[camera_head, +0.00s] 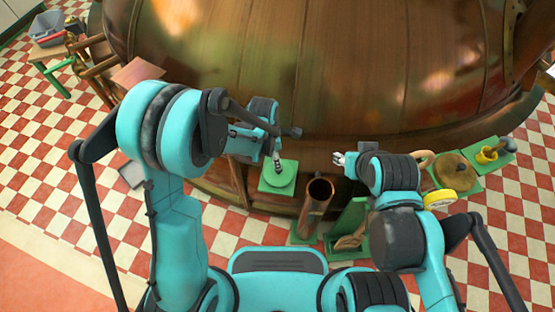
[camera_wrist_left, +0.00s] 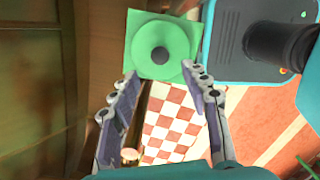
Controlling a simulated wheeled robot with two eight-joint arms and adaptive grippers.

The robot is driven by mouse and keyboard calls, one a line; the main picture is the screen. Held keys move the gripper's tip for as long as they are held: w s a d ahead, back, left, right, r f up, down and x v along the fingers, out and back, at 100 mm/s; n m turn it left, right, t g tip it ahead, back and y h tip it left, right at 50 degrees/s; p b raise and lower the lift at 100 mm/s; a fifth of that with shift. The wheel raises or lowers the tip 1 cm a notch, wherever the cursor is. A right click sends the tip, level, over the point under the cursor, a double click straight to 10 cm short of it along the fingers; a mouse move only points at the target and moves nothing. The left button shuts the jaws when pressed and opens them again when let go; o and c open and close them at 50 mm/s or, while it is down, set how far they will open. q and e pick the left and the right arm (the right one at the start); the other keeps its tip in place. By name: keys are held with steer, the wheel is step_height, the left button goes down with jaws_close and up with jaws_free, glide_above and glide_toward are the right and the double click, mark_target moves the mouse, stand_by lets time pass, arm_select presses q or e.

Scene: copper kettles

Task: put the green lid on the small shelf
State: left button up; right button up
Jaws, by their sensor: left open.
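The round green lid (camera_wrist_left: 178,42) with a dark knob (camera_wrist_left: 160,54) lies on a small square green shelf (camera_wrist_left: 135,24) in the left wrist view. In the head view the lid (camera_head: 279,179) and the shelf (camera_head: 264,186) show beside the copper kettle, partly covered by my left gripper (camera_head: 277,166). My left gripper is open, and its fingertips (camera_wrist_left: 162,80) lie just short of the lid in the wrist picture. Nothing shows between the fingers, and I cannot tell whether they touch the lid. My right gripper (camera_head: 339,158) is near the kettle, away from the lid; its jaws are unclear.
The large copper kettle (camera_head: 330,60) fills the back. A copper tube (camera_head: 315,203) stands right of the shelf. Farther right are a wooden disc (camera_head: 453,171), a yellow round object (camera_head: 440,198) and a yellow cup (camera_head: 487,155). A grey bin (camera_head: 47,28) is far left.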

arm_select(q)
steer(key=s+a+r+m+t, duration=0.2)
steer(key=a+r+m, duration=0.2)
steer(key=r, duration=0.4)
steer(key=s+a+r+m+t, duration=0.1)
steer(key=s+a+r+m, duration=0.1)
steer(key=a+r+m, duration=0.4)
steer(key=s+a+r+m+t+y, duration=0.1)
steer(key=s+a+r+m+t, duration=0.2)
steer(key=s+a+r+m, duration=0.3)
steer(key=shift+s+a+r+m+t+p, duration=0.4)
steer(key=shift+s+r+m, duration=0.4)
steer(key=shift+m, duration=1.5)
steer(key=shift+s+f, duration=0.15)
steer(key=shift+f, duration=0.05)
